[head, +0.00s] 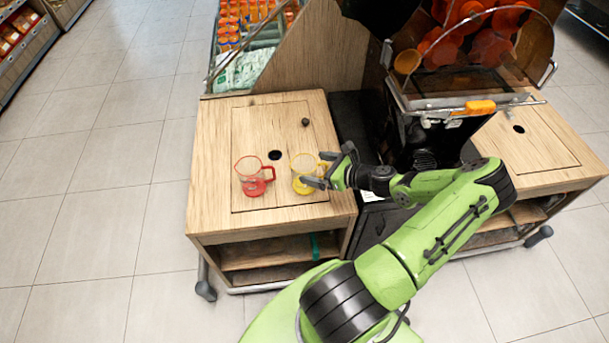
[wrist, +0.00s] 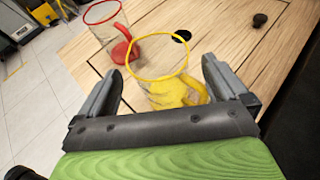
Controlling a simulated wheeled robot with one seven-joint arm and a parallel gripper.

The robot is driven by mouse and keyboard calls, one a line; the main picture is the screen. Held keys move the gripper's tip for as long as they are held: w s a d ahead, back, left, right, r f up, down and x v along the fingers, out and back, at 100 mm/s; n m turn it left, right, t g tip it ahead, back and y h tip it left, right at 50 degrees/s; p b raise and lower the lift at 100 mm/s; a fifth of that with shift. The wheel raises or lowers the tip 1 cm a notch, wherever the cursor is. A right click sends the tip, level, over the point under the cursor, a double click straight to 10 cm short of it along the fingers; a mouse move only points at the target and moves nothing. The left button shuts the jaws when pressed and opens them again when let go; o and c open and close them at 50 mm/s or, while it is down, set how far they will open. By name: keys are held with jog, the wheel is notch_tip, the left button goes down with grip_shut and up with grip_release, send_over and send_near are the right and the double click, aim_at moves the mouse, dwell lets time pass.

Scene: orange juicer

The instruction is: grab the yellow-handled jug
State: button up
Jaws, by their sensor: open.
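The yellow-handled jug (head: 303,174) is clear with a yellow rim, base and handle, and stands upright on the wooden counter (head: 215,205). In the wrist view the jug (wrist: 163,72) shows ahead of and partly between the fingers, its handle to the right. My gripper (head: 330,168) is at its right side in the head view, with the fingers hiding part of the handle side. In the wrist view my gripper (wrist: 163,85) is open, with a finger on each side of the jug. I cannot tell whether either finger touches it.
A red-handled jug (head: 250,176) stands left of the yellow one; it also shows in the wrist view (wrist: 105,28). The counter has a dark hole (head: 275,155) and a dark knob (head: 305,122). The juicer (head: 430,130) stands to the right.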

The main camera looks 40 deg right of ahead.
aim_at(305, 166)
jog(key=b+x, duration=0.1)
jog(key=x, duration=0.4)
jog(key=shift+a+f, duration=0.1)
jog(key=shift+f, duration=0.05)
jog(key=shift+s, duration=0.1)
jog(key=shift+c, duration=0.3)
jog(key=c, duration=0.8)
